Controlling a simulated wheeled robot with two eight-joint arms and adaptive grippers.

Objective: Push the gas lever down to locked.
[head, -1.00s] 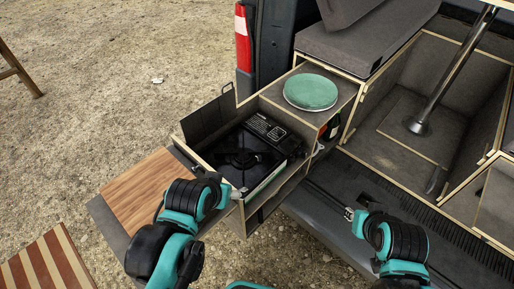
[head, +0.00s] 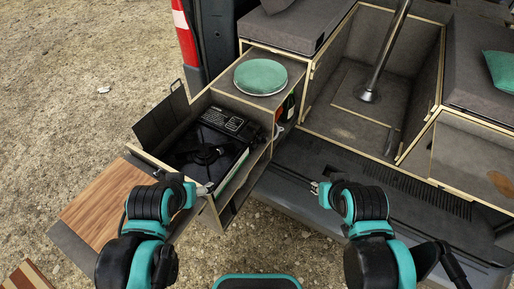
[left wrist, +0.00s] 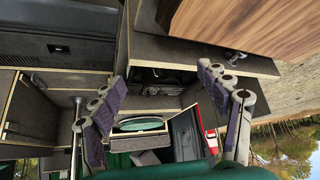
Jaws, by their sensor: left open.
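The black gas stove (head: 203,152) sits in the pulled-out wooden drawer at the van's tail. Its label panel (head: 226,121) is at the far end. The gas lever is too small and dark to make out. My left gripper (head: 205,189) is open and empty, close to the drawer's near corner and apart from the stove's controls. In the left wrist view its two fingers (left wrist: 163,100) are spread wide, with the dark drawer opening (left wrist: 160,75) beyond. My right gripper (head: 316,188) hovers in front of the bumper, with nothing visible in it; its opening is too small to judge.
A wooden side board (head: 105,205) lies left of the drawer. A green round lid (head: 260,75) rests on the cabinet behind the stove. A bottle (head: 288,107) stands in the slot to its right. The metal table post (head: 385,60) rises from the van's floor. Gravel lies below.

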